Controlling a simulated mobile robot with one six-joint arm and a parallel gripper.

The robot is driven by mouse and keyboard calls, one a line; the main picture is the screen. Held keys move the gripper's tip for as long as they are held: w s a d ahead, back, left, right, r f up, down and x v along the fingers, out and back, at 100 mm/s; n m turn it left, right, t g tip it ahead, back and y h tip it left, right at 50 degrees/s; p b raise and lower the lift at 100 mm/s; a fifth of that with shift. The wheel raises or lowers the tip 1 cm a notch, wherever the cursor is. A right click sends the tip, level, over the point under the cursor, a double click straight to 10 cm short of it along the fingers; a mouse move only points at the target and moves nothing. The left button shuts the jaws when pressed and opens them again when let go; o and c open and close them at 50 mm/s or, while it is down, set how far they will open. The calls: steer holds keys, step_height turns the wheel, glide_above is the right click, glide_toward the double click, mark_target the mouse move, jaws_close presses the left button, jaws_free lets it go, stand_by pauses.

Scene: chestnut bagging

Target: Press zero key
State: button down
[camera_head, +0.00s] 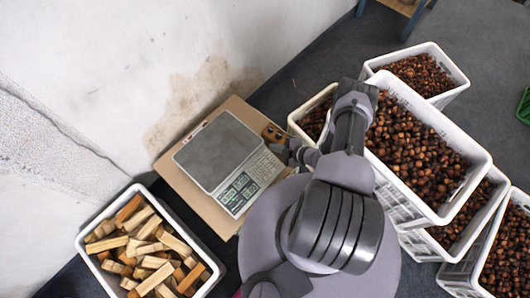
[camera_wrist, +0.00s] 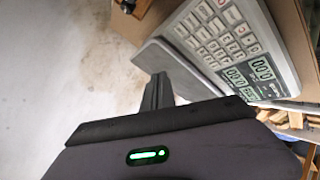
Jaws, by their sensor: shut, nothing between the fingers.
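The scale (camera_head: 217,150) stands on a brown board, with a grey platter, a keypad (camera_head: 263,167) and a display panel (camera_head: 239,191). In the wrist view the keypad (camera_wrist: 219,32) shows rows of pale keys, and the lit display (camera_wrist: 249,74) lies below it. The zero key cannot be told apart from the others. My gripper (camera_wrist: 157,92) is shut and empty. Its fingertips appear in front of the grey platter in the wrist view, to the left of the keypad. In the head view my gripper (camera_head: 283,148) is near the keypad's upper right end, partly hidden by my arm.
White crates of chestnuts (camera_head: 425,150) stand at the right. A white crate of wood blocks (camera_head: 145,250) stands at the lower left. The brown board (camera_head: 178,180) lies under the scale, against a stained pale wall (camera_head: 130,70). A small brown object (camera_head: 270,132) lies beside the scale.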

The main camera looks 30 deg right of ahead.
mark_target(266, 153)
steer(key=shift+f, duration=0.1)
steer(key=w+f+b, duration=0.1)
steer(key=f+b, duration=0.4)
steer(key=w+a+f+b, duration=0.1)
steer(key=f+b, duration=0.1)
steer(key=f, duration=0.1)
steer(key=shift+w+f, duration=0.15)
steer(key=shift+w, duration=0.15)
stand_by(1.9)
steer(key=shift+w+f, duration=0.15)
steer(key=shift+f, duration=0.15)
steer(key=shift+w+f, duration=0.1)
steer(key=shift+f, duration=0.2)
stand_by(0.5)
steer(key=shift+s+r, duration=0.25)
steer(key=shift+r, duration=0.45)
